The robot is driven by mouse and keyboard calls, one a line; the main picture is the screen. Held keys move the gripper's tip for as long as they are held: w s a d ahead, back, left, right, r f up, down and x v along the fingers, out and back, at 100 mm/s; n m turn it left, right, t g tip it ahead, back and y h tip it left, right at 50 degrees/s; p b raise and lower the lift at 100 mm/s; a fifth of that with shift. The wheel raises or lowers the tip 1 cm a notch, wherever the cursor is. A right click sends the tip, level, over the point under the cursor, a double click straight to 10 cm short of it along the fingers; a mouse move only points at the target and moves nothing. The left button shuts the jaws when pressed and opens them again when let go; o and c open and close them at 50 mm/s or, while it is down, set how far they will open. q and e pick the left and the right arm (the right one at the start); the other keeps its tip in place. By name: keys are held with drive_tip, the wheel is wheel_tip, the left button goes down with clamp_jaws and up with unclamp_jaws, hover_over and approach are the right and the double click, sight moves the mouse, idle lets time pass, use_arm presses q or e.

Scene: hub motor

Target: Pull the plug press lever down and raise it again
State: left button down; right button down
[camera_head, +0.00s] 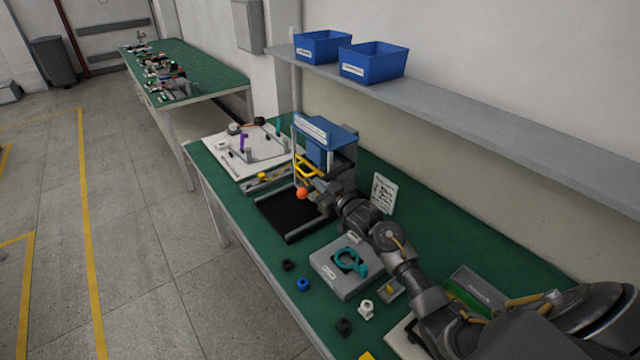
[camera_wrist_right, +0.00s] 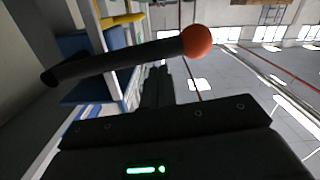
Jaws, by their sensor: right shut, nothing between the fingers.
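The plug press (camera_head: 327,141) has a blue head and stands at the back of the green bench. Its lever ends in an orange ball knob (camera_head: 302,193), low in front of the press. In the right wrist view the black lever rod (camera_wrist_right: 120,62) runs across the fingertips, with the orange knob (camera_wrist_right: 197,41) to their right. My right gripper (camera_head: 318,194) is at the lever, beside the knob. Its fingers (camera_wrist_right: 156,84) are shut with nothing between them. I cannot tell whether they touch the rod. My left gripper is not in view.
A grey fixture with a teal ring (camera_head: 350,262) and several small parts, one a blue ring (camera_head: 302,284), lie on the near bench. A white board (camera_head: 240,158) with parts is left of the press. Blue bins (camera_head: 373,62) stand on the shelf above.

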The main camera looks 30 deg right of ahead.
wheel_tip(320, 180, down, 2)
drive_tip(key=shift+f+n+b, duration=0.1)
drive_tip(key=shift+n+b, duration=0.3)
drive_tip(key=shift+b, duration=0.3)
drive_tip(key=s+r+p, duration=0.1)
drive_tip(key=s+r, duration=0.3)
drive_tip(key=s, duration=0.7)
drive_tip(key=shift+d+r, duration=0.2)
